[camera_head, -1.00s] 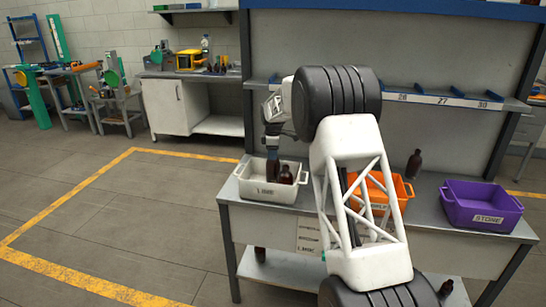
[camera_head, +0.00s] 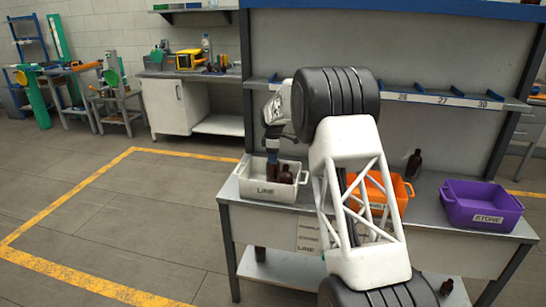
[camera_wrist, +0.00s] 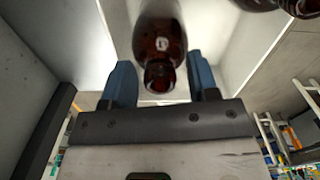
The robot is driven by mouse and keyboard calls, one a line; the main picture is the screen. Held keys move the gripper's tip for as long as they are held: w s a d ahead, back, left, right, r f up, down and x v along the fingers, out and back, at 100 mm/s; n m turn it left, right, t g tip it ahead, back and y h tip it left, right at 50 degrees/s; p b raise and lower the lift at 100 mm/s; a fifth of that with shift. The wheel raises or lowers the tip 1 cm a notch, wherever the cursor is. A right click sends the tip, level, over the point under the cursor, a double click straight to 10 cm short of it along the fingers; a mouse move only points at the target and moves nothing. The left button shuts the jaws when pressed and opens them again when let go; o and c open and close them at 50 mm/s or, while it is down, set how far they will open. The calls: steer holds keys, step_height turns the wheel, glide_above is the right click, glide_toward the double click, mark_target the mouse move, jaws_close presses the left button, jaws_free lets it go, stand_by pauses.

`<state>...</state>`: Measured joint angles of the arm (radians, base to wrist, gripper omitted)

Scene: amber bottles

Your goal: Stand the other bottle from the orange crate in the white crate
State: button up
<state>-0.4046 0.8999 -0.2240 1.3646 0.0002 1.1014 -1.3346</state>
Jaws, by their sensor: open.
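In the wrist view the first bottle (camera_wrist: 160,42) lies between my two blue fingers (camera_wrist: 159,75), which are open with a gap on each side. Part of another bottle (camera_wrist: 292,5) shows at the top right there. The orange crate (camera_head: 399,189) is partly hidden behind my arm, and its inside is mostly out of sight.
A dark bottle (camera_head: 414,164) stands behind and right of the orange crate. More bottles (camera_head: 446,287) show on the lower shelf. A shelf rail (camera_head: 440,97) runs behind my arm.

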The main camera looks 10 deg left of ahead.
steer(key=shift+r, duration=0.15)
step_height(320, 180, up, 12)
stand_by(0.7)
stand_by(0.8)
steer(key=s+d+r+m, duration=0.5)
steer(key=s+d+r, duration=0.7)
steer(key=d, duration=0.3)
steer(key=s+d+r+m+t, duration=0.1)
steer(key=s+d+r+m, duration=0.2)
steer(key=s+d, duration=0.5)
steer(key=s+d+r+m, duration=0.25)
steer(key=s+d, duration=0.35)
steer(key=s, duration=0.4)
steer(key=s+d+f+m+t, duration=0.15)
steer(key=s+d, duration=0.35)
steer(key=s, duration=0.5)
steer(key=s+d+m+g, duration=0.1)
steer(key=s+d+m, duration=0.25)
steer(key=s, duration=0.65)
steer(key=s+d+f+m, duration=0.1)
steer(key=s+d+f, duration=0.1)
steer(key=s, duration=0.5)
steer(key=s+d+f+m, duration=0.2)
steer(key=s+f, duration=0.2)
steer(key=s, duration=0.3)
steer(key=s+d+f+m+t, duration=0.1)
steer(key=s+d+f, duration=0.1)
steer(key=s, duration=0.5)
steer(key=shift+f+m, duration=0.35)
steer(key=shift+f, duration=0.4)
